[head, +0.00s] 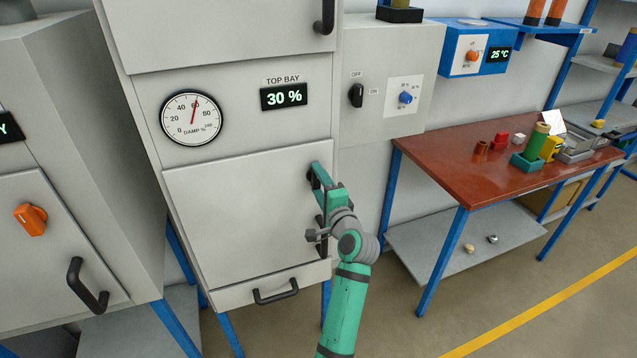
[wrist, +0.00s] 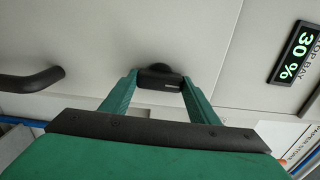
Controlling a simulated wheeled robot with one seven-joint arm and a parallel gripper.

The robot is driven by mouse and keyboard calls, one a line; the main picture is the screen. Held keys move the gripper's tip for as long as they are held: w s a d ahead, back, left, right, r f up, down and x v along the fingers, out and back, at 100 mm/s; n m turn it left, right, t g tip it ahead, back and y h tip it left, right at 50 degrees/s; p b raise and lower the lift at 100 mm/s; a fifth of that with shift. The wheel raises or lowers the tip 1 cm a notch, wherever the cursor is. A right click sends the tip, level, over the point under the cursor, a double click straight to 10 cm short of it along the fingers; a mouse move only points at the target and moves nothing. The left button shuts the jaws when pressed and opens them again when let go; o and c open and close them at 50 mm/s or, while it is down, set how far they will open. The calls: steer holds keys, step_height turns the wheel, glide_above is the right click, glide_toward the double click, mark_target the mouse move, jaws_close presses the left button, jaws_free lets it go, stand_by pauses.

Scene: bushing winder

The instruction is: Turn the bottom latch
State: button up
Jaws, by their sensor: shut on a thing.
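The bottom latch is a small black knob-like piece (wrist: 160,80) on the pale grey lower door (head: 240,205) of the middle cabinet. My gripper (head: 314,175) is at the upper right of this door, below the display. In the wrist view my gripper's green fingers (wrist: 158,76) stand on either side of the latch, shut on it. A round black base shows just behind the latch. In the head view my gripper mostly hides the latch. A black door handle, partly hidden by my arm in the head view, shows at the left of the wrist view (wrist: 35,79).
A "TOP BAY" display (head: 284,96) reads 30 %, right of a round damp gauge (head: 193,117). A black drawer handle (head: 275,291) is below the door. A black OFF/ON switch (head: 356,95) is to the right. A red-brown bench (head: 465,180) stands further right.

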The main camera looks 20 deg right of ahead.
steer(key=o, duration=1)
steer(key=shift+o, duration=0.2)
steer(key=shift+s, duration=0.1)
steer(key=s, duration=1)
steer(key=shift+s+d, duration=0.2)
steer(key=shift+s, duration=0.15)
steer(key=s+a+f+n+g+h, duration=0.1)
steer(key=s+a+f+n, duration=0.35)
steer(key=s+f, duration=0.65)
steer(key=s+a+f+n+g+h, duration=0.25)
steer(key=s+a+f, duration=0.35)
steer(key=s+f, duration=0.45)
steer(key=s+a+n+y, duration=0.1)
steer(key=s+a+n, duration=0.2)
steer(key=s, duration=0.5)
steer(key=s+a+r+n+y, duration=0.1)
steer(key=s+a+n, duration=0.3)
steer(key=s+a, duration=0.2)
steer(key=s+a+n+y, duration=0.1)
steer(key=s+a+n, duration=0.2)
steer(key=s, duration=0.8)
steer(key=shift+a+r+n+t, duration=0.2)
steer(key=shift+a+n+t, duration=0.25)
steer(key=shift+a, duration=0.25)
